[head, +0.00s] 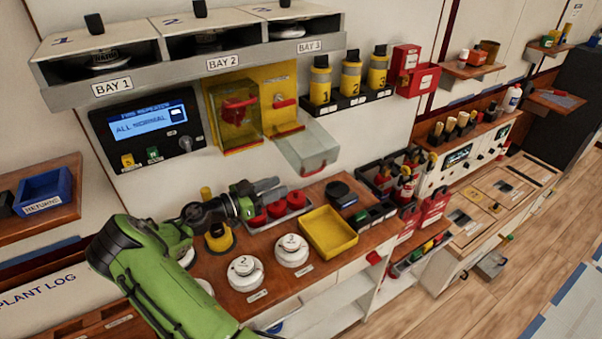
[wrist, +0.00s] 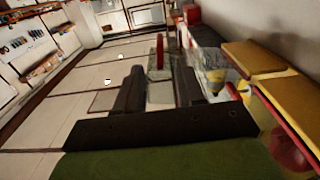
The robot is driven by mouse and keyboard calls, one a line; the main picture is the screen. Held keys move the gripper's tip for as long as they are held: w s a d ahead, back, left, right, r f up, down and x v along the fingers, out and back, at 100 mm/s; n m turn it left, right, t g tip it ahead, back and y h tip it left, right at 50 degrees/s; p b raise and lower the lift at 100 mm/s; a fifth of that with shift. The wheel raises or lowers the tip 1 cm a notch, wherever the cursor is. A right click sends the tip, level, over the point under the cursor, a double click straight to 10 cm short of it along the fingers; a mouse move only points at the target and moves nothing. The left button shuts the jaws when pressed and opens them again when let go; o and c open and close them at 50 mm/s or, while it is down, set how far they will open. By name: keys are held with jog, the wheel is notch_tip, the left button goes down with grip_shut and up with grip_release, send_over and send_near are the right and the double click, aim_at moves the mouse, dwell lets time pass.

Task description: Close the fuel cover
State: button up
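Two covers are on the yellow wall panel. The right one, a clear box-like cover (head: 308,150), hangs swung down and open, with a red tab (head: 315,172) at its lower edge. The left, yellow-tinted cover (head: 238,118) stands upright over a red switch. I cannot read which is labelled fuel. My gripper (head: 276,186) is below and left of the clear cover, above the bench. In the wrist view, my gripper (wrist: 158,90) has its fingers apart with nothing held. A red bar (wrist: 159,52) shows beyond the gap, and clear plastic (wrist: 212,65) is right of it.
Below are a grey tray with red caps (head: 286,203), a yellow tray (head: 328,232) and white round detectors (head: 291,250) on the wooden bench. Yellow-and-black canisters (head: 350,75) stand on a rack to the right. A display panel (head: 147,128) is to the left.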

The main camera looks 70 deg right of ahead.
jog(key=p+x, duration=0.1)
jog(key=x, duration=0.8)
jog(key=shift+s+d+p, duration=0.2)
jog(key=shift+d+p, duration=0.05)
jog(key=shift+p, duration=0.05)
jog(key=shift+c, duration=0.3)
grip_shut()
